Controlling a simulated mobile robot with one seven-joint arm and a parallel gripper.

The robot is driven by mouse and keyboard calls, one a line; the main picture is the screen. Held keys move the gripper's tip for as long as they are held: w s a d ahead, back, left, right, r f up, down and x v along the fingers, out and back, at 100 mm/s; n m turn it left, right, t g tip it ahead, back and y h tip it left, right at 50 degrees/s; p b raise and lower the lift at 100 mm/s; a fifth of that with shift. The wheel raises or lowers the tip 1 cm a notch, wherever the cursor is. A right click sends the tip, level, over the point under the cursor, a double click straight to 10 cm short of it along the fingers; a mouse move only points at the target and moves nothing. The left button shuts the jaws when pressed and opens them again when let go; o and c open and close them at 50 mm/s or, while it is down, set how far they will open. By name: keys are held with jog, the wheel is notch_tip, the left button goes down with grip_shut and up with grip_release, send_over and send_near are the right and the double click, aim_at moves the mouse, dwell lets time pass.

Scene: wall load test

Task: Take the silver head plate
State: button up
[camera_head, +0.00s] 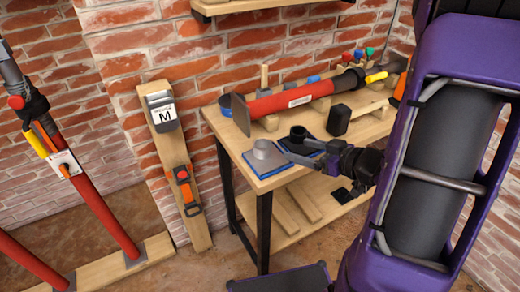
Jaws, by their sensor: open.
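The silver head plate (266,158) lies at the near left corner of the workbench top. It is a square plate with a raised round socket and a blue edge. A similar plate with a dark socket (299,133) lies just behind it to the right, partly hidden by my gripper. My gripper (287,151) reaches in from the right with its fingers open, pointing at the silver plate's socket. Its fingertips are close to the socket's right side; I cannot tell whether they touch it. Nothing shows held in it.
On the wooden workbench (223,127), a red prop (290,100) lies on blocks behind the plates, and a black block (339,120) stands to the right. Wood pieces lie on the lower shelf. Upright red props and a wall post (184,150) stand left.

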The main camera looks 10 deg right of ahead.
jog(key=a+f, duration=0.1)
jog(key=b, duration=0.2)
send_near(257, 145)
jog(key=x, duration=0.5)
jog(key=shift+d+f, duration=0.1)
jog(key=shift+f, duration=0.1)
jog(key=shift+b+x, duration=0.65)
jog(key=shift+x, duration=2.1)
jog(key=shift+r, duration=0.2)
grip_shut()
